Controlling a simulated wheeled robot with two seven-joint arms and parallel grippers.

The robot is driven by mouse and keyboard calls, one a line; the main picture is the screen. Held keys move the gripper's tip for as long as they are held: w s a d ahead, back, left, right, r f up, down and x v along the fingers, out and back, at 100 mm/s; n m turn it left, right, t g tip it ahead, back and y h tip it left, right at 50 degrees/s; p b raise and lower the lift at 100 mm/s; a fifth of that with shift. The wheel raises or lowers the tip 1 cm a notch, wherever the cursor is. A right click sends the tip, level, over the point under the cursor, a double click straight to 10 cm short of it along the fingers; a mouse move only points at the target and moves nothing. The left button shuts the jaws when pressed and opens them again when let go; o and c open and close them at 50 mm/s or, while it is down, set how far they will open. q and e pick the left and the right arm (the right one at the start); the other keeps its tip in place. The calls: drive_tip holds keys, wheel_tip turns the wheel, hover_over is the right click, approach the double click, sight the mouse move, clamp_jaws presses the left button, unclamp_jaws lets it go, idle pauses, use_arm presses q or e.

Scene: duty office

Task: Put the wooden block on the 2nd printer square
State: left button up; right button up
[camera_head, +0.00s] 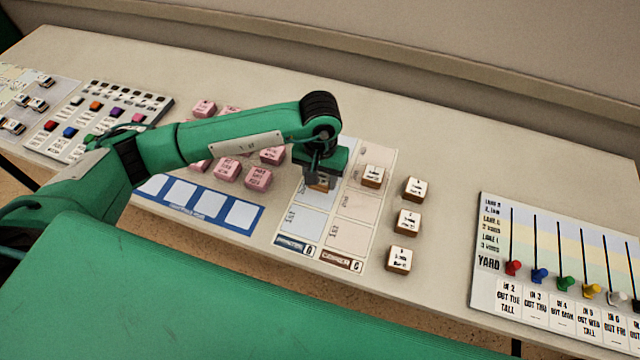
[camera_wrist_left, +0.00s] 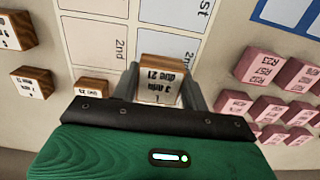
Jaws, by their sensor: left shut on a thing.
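My left gripper (camera_head: 318,180) is shut on a wooden block (camera_head: 319,184) with a white printed face. In the left wrist view the block (camera_wrist_left: 161,82) sits between the two fingers of the gripper (camera_wrist_left: 158,88). It is at the blue-labelled printer column (camera_head: 302,222), over or at the far part of the 2nd printer square (camera_wrist_left: 166,47). I cannot tell whether the block touches the board. The 1st printer square (camera_wrist_left: 175,12) looks empty. My gripper hides the far end of the column. My right gripper is not in view.
The brown-labelled copier column (camera_head: 348,236) lies to the right, with a wooden block (camera_head: 373,176) in its far part. Several wooden blocks (camera_head: 407,221) stand right of it. Pink blocks (camera_head: 258,179) and a blue strip (camera_head: 240,215) lie left. A yard board (camera_head: 560,250) is far right.

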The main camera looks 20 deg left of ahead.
sight(320, 196)
use_arm(q)
drive_tip(key=shift+f, duration=0.6)
wheel_tip(320, 196, down, 3)
drive_tip(key=shift+f+p, duration=0.2)
drive_tip(key=shift+p, duration=0.25)
drive_tip(key=shift+f+b, duration=0.3)
drive_tip(key=o, duration=1)
drive_tip(key=shift+r, duration=0.1)
